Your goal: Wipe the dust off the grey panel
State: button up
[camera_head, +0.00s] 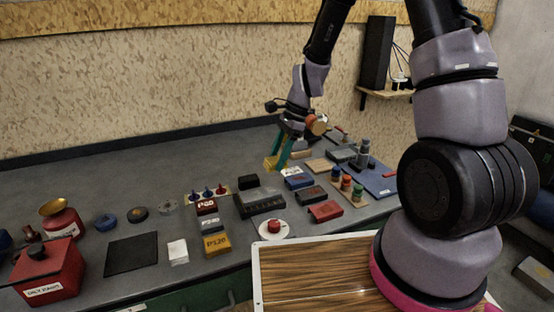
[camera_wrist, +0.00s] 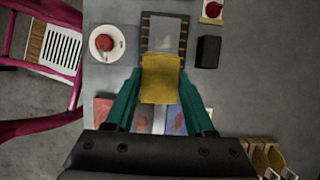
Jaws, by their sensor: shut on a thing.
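The grey panel (camera_wrist: 164,32) lies on the bench in a dark frame with yellow marks, and a paler patch shows on its face. In the head view the panel (camera_head: 260,203) sits between a black block and a white saucer. My gripper (camera_head: 279,158) has teal fingers and is shut on a yellow pad (camera_head: 270,163). In the wrist view the pad (camera_wrist: 160,78) sits between the fingertips (camera_wrist: 160,84) and overlaps the panel's near edge in the picture. In the head view the gripper is above the bench, behind the panel; contact is not visible.
The white saucer (camera_head: 274,229) with a red knob and the black block (camera_head: 248,182) flank the panel. Small boxes (camera_head: 325,210) and coloured bottles (camera_head: 346,183) crowd the right side. A red box (camera_head: 48,275) stands far left. The rear left bench is clear.

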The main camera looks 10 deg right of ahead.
jog(key=shift+w+f, duration=0.1)
jog(key=shift+w+d+f, duration=0.15)
jog(key=shift+w, duration=0.1)
